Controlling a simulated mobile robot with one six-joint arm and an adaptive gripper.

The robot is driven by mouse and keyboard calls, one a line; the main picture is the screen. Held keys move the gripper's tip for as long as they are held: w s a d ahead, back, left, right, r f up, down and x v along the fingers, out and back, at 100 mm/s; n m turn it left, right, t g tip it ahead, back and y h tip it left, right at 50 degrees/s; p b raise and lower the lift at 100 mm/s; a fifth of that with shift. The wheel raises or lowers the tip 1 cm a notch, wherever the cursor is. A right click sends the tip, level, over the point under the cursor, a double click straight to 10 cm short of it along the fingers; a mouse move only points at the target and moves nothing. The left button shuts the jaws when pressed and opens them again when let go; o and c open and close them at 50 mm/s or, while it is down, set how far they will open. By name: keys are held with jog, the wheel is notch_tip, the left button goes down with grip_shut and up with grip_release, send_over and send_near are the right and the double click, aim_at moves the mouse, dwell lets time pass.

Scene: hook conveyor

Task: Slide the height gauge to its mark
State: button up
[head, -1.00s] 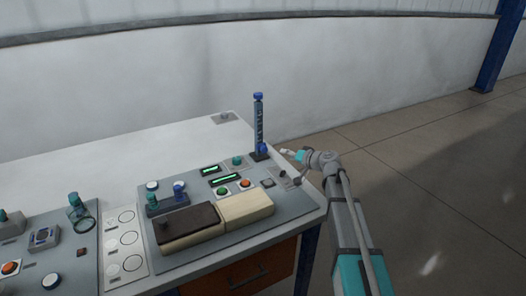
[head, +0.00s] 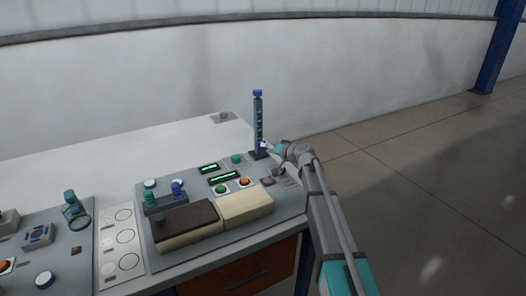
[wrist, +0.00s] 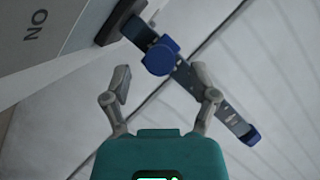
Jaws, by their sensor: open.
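The height gauge (head: 258,115) is an upright blue post with a scale, a blue cap on top and a dark base, at the back right of the console panel. In the wrist view the gauge (wrist: 218,110) runs diagonally across the picture. Its round blue slider knob (wrist: 162,57) sits low on the post, near the dark base. My gripper (wrist: 162,84) is open, with one finger to each side in the picture and the knob just beyond and between the fingertips. In the head view my gripper (head: 268,146) reaches the gauge's lower part from the right and hides the knob.
The panel in front of the gauge carries green displays (head: 223,177), a green button (head: 221,188), an orange button (head: 244,181) and a dark-and-cream block (head: 187,226). The wall stands behind. Open floor lies to the right.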

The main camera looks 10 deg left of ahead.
jog(key=shift+b+x, duration=0.3)
jog(key=shift+x, duration=1.2)
grip_shut()
